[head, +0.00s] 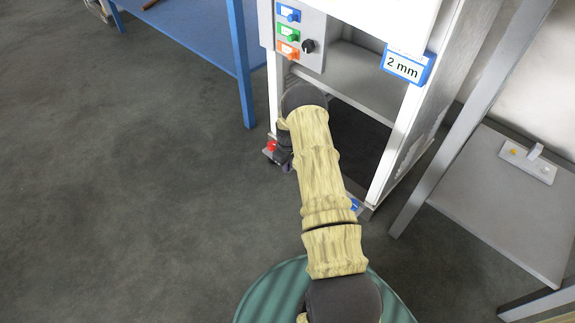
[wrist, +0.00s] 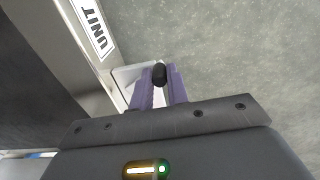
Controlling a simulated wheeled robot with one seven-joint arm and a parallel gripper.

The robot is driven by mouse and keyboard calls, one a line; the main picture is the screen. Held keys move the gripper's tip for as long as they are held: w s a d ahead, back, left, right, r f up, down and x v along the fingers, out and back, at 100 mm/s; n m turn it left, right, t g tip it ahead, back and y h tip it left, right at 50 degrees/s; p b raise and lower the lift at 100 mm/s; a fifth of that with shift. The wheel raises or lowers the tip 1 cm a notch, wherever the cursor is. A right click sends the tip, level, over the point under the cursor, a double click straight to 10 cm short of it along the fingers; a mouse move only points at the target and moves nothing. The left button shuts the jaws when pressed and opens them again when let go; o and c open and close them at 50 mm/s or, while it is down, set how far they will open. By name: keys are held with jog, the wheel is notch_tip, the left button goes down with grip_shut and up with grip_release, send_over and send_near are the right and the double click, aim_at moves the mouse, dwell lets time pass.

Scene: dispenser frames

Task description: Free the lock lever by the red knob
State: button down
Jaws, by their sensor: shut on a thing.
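The red knob (head: 271,146) shows low at the left front post of the white dispenser frame in the head view. My gripper (wrist: 159,80) reaches down beside it, and my arm hides most of that spot. In the wrist view the two purple fingers are close together, shut on a dark, rounded lever end (wrist: 159,73), which looks like the lock lever. A pale plate (wrist: 128,74) lies behind the fingertips. The rest of the lever is hidden, and the red knob does not show in the wrist view.
The dispenser's post (head: 275,85) and open lower bay stand close to my arm. A panel with coloured switches and a black dial (head: 308,46) is above. A blue table (head: 190,30) stands at the back left, a grey table (head: 500,195) at the right. The left floor is clear.

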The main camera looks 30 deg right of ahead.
jog(key=shift+w+a+m+p, duration=0.3)
jog(key=shift+w+m, duration=0.55)
jog(key=shift+m, duration=1.15)
jog(key=shift+w+a+m+p, duration=0.25)
jog(key=shift+w+m, duration=0.55)
jog(key=shift+m, duration=1.2)
jog(key=shift+w+a+m+p, duration=0.3)
jog(key=shift+w+m, duration=0.55)
jog(key=shift+m, duration=1.15)
jog(key=c, duration=1.4)
grip_release()
jog(key=shift+o, duration=0.2)
jog(key=shift+r, duration=0.1)
notch_tip(320, 180, up, 17)
jog(key=p, duration=0.9)
